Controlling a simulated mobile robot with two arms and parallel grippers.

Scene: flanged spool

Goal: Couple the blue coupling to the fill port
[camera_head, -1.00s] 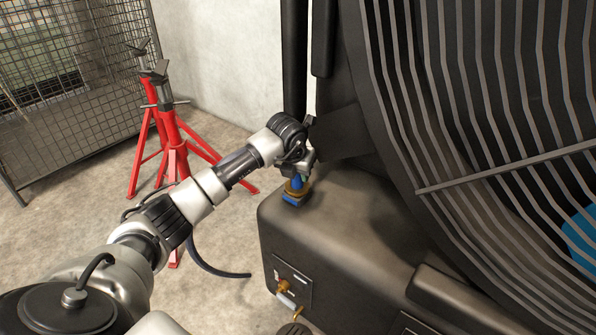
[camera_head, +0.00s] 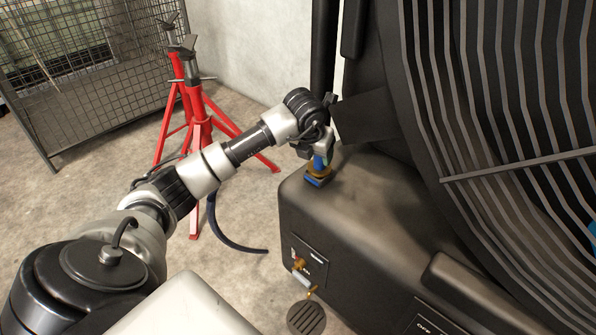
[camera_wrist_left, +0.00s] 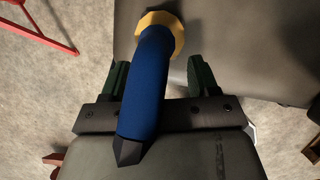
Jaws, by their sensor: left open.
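The blue coupling (camera_head: 320,162) stands upright at the top corner of the dark tank, above a brass collar (camera_head: 318,172) with a blue plate (camera_head: 317,181) under it. The brass piece looks like the fill port, and the coupling appears seated at it; how firmly, I cannot tell. In the left wrist view, the coupling (camera_wrist_left: 147,85) is a long blue cylinder with a dark near end, meeting the yellow brass collar (camera_wrist_left: 172,24) at its far end. My left gripper (camera_head: 319,151) is open, its green fingers (camera_wrist_left: 158,72) on both sides of the coupling with gaps visible. My right gripper is out of view.
The dark tank (camera_head: 345,225) carries a brass valve fitting (camera_head: 299,265) on its front. A large spool with grey bars (camera_head: 480,100) rises at right. Red stands (camera_head: 197,125) and a wire cage (camera_head: 85,70) are at left. A dark hose (camera_head: 235,243) hangs beside the tank.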

